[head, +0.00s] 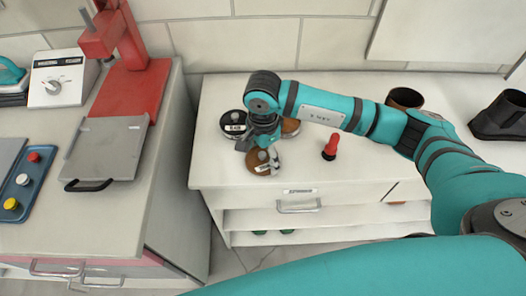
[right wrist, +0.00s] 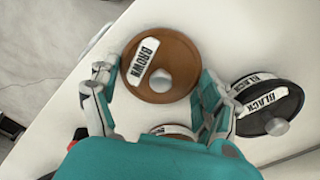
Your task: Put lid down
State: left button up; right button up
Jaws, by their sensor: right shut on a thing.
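The brown lid (head: 257,168) is a round disc with a grey knob and a white label. In the right wrist view the lid (right wrist: 184,52) reads "BROWN". My right gripper (head: 264,154) is shut on it, one finger at each side of the rim. The lid is over the front left part of the white counter; I cannot tell whether it touches the surface. A brown round container (head: 291,127) stands behind and to the right, partly hidden by my arm. My left gripper is not in view.
A black lidded container (head: 232,124) stands close behind the lid at left. A red-handled tool (head: 331,147) stands to the right. Dark cups (head: 405,98) are farther right. The counter's (head: 225,175) front edge is near, with a gap to the left-hand bench.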

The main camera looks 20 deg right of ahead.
aim_at(263, 154)
jog(key=shift+f+b, duration=0.2)
jog(key=shift+b, duration=0.1)
jog(key=o, duration=0.8)
jog(key=shift+c, duration=0.2)
jog(key=shift+r, duration=0.1)
jog(key=shift+r+p, duration=0.15)
jog(key=shift+p, duration=0.15)
notch_tip(263, 154, up, 12)
jog(key=b, duration=0.1)
jog(key=shift+b, duration=0.4)
jog(key=shift+s, duration=0.1)
